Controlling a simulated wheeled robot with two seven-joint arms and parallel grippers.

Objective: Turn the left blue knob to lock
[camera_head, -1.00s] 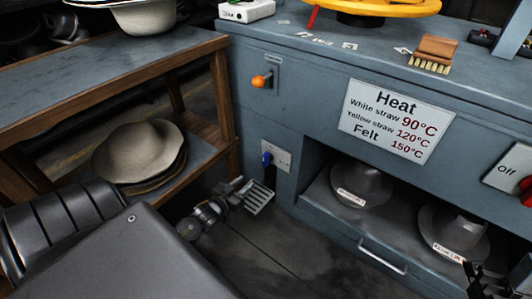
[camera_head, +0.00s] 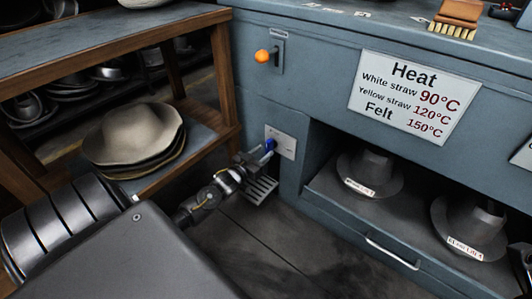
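The blue knob (camera_head: 269,145) sits on a light plate (camera_head: 282,142) low on the blue-grey cabinet front, left of the open shelf bay. My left gripper (camera_head: 262,156) is right at the knob, with its fingertips beside or touching it. The fingers partly cover the knob's lower side, and I cannot tell whether they are closed on it. A small part of what looks like my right gripper (camera_head: 525,258) shows at the right edge, too cut off to read.
An orange knob (camera_head: 262,56) sits above on the cabinet (camera_head: 310,75). A wooden shelf (camera_head: 222,80) with stacked hats (camera_head: 133,135) stands to the left. Hat forms (camera_head: 370,172) fill the bay at right.

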